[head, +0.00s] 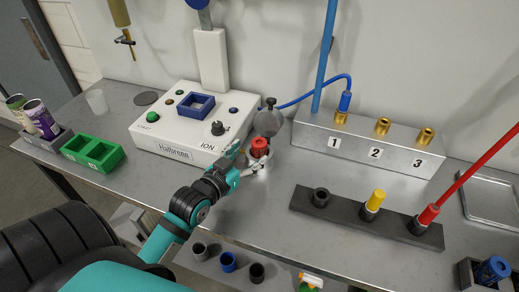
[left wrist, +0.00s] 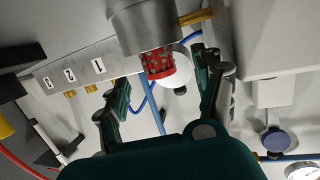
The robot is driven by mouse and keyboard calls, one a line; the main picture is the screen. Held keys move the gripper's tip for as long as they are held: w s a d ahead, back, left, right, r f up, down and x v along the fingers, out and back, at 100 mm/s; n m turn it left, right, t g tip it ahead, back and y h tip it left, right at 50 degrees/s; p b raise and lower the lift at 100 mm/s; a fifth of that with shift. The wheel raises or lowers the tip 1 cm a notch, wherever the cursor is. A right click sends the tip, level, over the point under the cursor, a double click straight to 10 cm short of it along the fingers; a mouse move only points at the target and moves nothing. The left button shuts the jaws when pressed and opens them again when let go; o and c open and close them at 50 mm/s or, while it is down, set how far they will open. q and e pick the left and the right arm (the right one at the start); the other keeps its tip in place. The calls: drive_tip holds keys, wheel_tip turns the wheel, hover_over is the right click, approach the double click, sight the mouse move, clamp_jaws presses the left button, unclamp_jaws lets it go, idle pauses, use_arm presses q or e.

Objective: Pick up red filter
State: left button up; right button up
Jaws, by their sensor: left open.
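The red filter (head: 259,147) is a small perforated red cylinder below a grey round metal part, beside the white machine. In the left wrist view the red filter (left wrist: 158,66) shows at the end of a wide metal cylinder (left wrist: 143,25). My left gripper (head: 247,160) is open at the red filter, its fingers apart. In the left wrist view its two fingers lie on either side of the filter, with gaps visible. I cannot tell whether either finger touches it. My right gripper is not in view.
The white machine (head: 190,135) stands left of the filter. A metal block (head: 400,160) marked 1, 2, 3 and a dark rack (head: 335,216) with yellow and red pieces lie to the right. A green holder (head: 118,160) is at the left. Several cups sit on a lower shelf.

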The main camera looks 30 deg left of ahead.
sight(255, 148)
use_arm(q)
drive_tip(key=shift+w, duration=0.5)
drive_tip(key=w+p, duration=0.1)
drive_tip(key=w, duration=0.3)
drive_tip(key=shift+w+f+p, duration=0.15)
drive_tip(key=shift+w+p, duration=0.15)
drive_tip(key=shift+p, duration=0.05)
drive_tip(key=shift+w, duration=0.1)
drive_tip(key=shift+c, duration=0.8)
drive_tip(key=c, duration=1.2)
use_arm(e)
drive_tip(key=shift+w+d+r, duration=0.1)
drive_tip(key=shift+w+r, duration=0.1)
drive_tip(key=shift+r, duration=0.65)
